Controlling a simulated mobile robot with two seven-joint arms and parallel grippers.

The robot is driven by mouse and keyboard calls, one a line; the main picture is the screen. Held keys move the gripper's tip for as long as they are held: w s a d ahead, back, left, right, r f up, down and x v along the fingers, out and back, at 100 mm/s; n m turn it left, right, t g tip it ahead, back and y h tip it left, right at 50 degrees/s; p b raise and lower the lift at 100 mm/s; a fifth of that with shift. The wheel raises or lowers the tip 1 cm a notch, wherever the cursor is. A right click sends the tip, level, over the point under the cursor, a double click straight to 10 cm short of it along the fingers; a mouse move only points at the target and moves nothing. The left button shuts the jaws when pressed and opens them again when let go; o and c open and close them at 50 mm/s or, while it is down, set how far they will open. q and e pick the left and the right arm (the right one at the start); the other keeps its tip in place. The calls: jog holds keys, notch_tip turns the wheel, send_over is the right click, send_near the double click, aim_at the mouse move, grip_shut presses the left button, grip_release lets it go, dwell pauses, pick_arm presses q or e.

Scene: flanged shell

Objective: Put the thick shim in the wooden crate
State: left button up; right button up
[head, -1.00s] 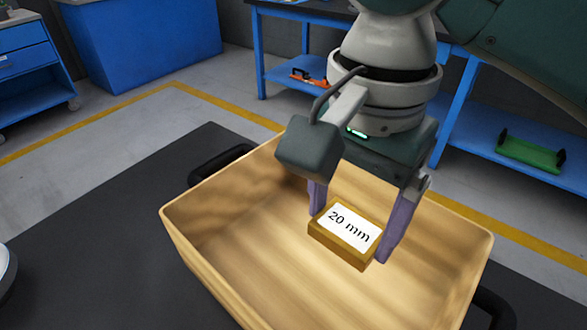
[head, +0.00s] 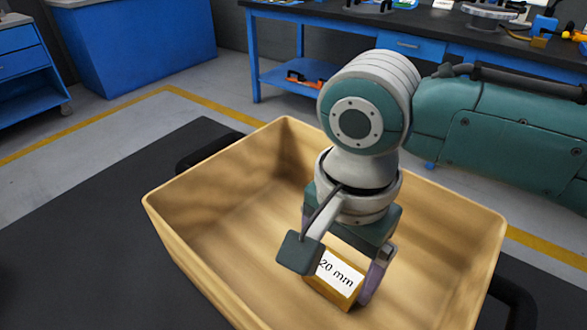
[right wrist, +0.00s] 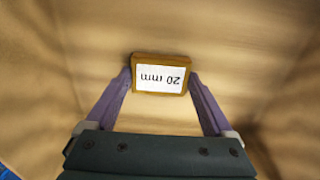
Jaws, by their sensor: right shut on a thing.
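The thick shim (head: 337,278) is a yellow-brown block with a white "20 mm" label. My right gripper (head: 338,285) is shut on it, with one purple finger on each side. In the right wrist view the shim (right wrist: 160,75) sits between the fingertips of the gripper (right wrist: 160,82). The shim is inside the wooden crate (head: 215,190), low between its walls. I cannot tell whether it touches the crate's floor. The wrist camera housing hides part of the shim in the head view. My left gripper is not in view.
The crate stands on a dark surface (head: 60,235) and has black handles (head: 208,150) at its ends. A blue workbench (head: 400,45) with several items is behind. Much of the crate's floor around the shim is bare.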

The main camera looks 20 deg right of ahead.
aim_at(336, 273)
jog(key=shift+f, duration=0.1)
jog(key=o, duration=1.3)
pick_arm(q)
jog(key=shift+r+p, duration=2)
pick_arm(e)
jog(key=shift+r, duration=6.15)
